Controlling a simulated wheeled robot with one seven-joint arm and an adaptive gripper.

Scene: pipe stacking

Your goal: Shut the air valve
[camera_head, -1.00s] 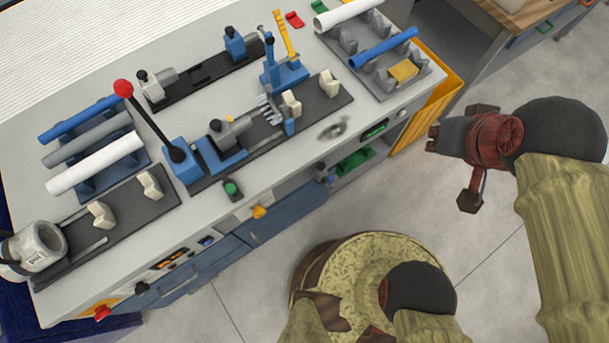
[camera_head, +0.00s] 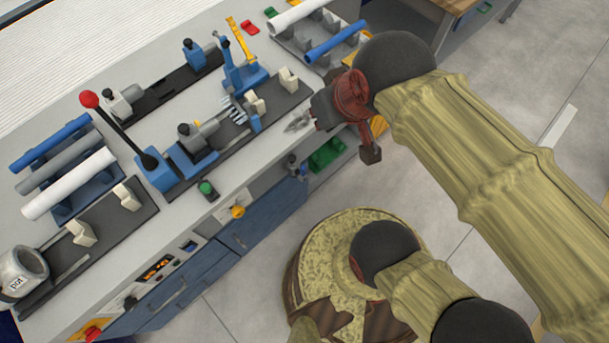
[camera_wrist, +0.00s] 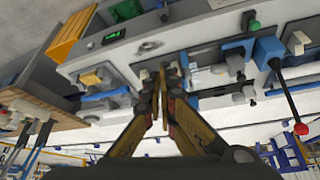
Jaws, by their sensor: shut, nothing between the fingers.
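No part is clearly marked as the air valve. Candidates on the bench front are a yellow knob (camera_head: 238,211), a small grey-blue fitting (camera_head: 292,165) and a red knob (camera_head: 92,333) at the lower left; I cannot tell which is the valve or its setting. My gripper (camera_head: 314,108) is over the front edge of the bench, right of the yellow knob and apart from it. In the wrist view its fingers (camera_wrist: 163,68) are together and empty, pointing toward the bench.
The bench top (camera_head: 205,218) holds a red-ball lever (camera_head: 89,99), pipe racks with a white pipe (camera_head: 68,183), and a blue pipe (camera_head: 336,41). A silver item (camera_head: 298,121) lies near my gripper. A green bin (camera_head: 327,154) sits below the edge.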

